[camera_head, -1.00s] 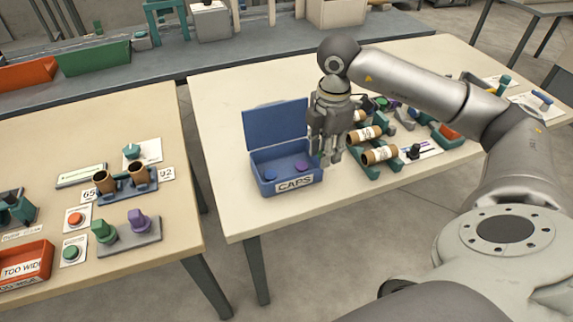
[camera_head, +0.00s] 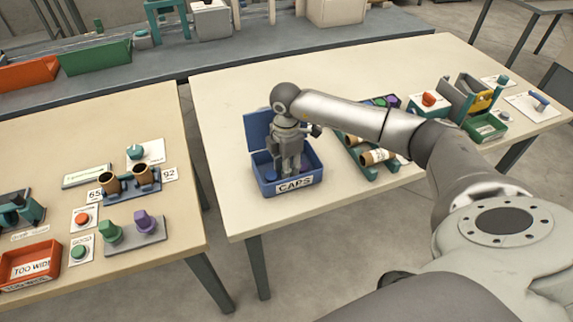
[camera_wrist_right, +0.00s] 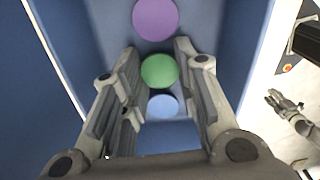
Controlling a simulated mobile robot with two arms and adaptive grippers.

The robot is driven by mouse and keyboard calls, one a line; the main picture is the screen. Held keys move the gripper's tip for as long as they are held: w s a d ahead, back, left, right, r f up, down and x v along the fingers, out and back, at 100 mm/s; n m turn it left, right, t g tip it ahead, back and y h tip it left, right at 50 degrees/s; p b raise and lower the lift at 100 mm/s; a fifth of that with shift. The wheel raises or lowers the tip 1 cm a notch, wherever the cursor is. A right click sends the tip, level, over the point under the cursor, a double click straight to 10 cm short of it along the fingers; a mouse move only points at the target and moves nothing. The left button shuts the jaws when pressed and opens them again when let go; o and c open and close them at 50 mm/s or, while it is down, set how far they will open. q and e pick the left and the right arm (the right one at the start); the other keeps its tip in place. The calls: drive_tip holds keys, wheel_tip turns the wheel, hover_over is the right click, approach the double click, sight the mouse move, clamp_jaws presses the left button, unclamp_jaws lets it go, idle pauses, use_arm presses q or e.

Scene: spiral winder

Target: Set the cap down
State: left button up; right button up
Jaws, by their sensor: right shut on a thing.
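The blue box labelled CAPS (camera_head: 297,186) stands on the middle table with its lid up at the back. My right gripper (camera_head: 290,174) reaches down into it, hiding most of the inside in the head view. In the right wrist view, my right gripper (camera_wrist_right: 158,85) is shut on a green cap (camera_wrist_right: 158,71) between its fingers. A purple cap (camera_wrist_right: 155,18) and a blue cap (camera_wrist_right: 163,105) lie in the box on either side of the green one. Whether the green cap touches the floor of the box is unclear.
A green rack with cardboard tubes (camera_head: 375,157) stands right of the box. A red button (camera_head: 429,98) and a green tray (camera_head: 487,128) are farther right. The table (camera_head: 230,205) left of the box is clear. The left table holds an orange tray (camera_head: 32,264).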

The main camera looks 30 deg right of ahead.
drive_tip(key=shift+f, duration=0.2)
drive_tip(key=o, duration=0.6)
drive_tip(key=shift+r, duration=0.1)
drive_tip(key=shift+r, duration=0.25)
wheel_tip(320, 180, up, 12)
drive_tip(key=shift+f+b, duration=0.1)
drive_tip(key=shift+b, duration=0.6)
drive_tip(key=shift+f, duration=0.1)
